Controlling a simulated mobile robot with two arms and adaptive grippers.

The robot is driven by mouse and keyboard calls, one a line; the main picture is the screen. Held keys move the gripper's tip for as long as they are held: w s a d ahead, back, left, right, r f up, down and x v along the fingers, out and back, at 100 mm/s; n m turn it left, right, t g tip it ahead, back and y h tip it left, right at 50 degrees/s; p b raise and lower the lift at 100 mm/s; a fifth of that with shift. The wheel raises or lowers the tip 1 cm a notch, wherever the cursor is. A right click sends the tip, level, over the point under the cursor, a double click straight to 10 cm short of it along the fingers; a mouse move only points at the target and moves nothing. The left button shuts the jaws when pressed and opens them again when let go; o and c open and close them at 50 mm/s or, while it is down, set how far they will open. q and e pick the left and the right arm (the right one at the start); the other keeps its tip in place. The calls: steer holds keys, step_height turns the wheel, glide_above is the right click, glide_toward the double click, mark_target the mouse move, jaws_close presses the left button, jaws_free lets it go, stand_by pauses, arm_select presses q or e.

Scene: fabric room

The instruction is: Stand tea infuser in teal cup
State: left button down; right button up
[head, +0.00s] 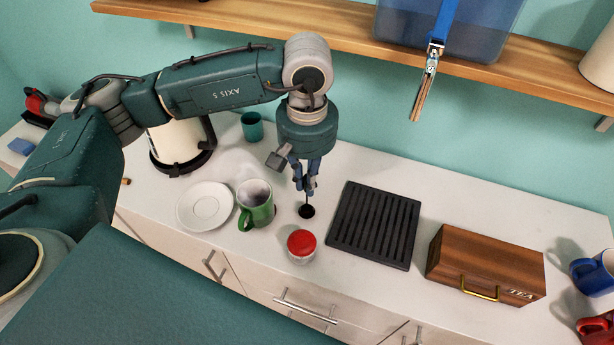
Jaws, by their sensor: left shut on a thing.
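The teal cup (252,131) stands upright at the back of the counter, left of my left gripper and near the wall. My left gripper (305,187) points down over the middle of the counter and is shut on the tea infuser (307,211). The infuser shows as a thin dark stem with a dark round end below the fingers. I cannot tell whether that end touches the counter. My right gripper is not in view.
A green mug (262,215) and a white saucer (199,211) are left of the gripper. A red-lidded jar (301,255) stands in front. A black slatted tray (375,224) and wooden tea box (485,268) are right. A shelf (300,32) overhangs the back.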

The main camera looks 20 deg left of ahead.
arm_select(q)
steer(key=shift+f+b, duration=0.2)
steer(key=shift+b, duration=0.1)
steer(key=c, duration=1.8)
jaws_free()
steer(key=shift+r, duration=0.1)
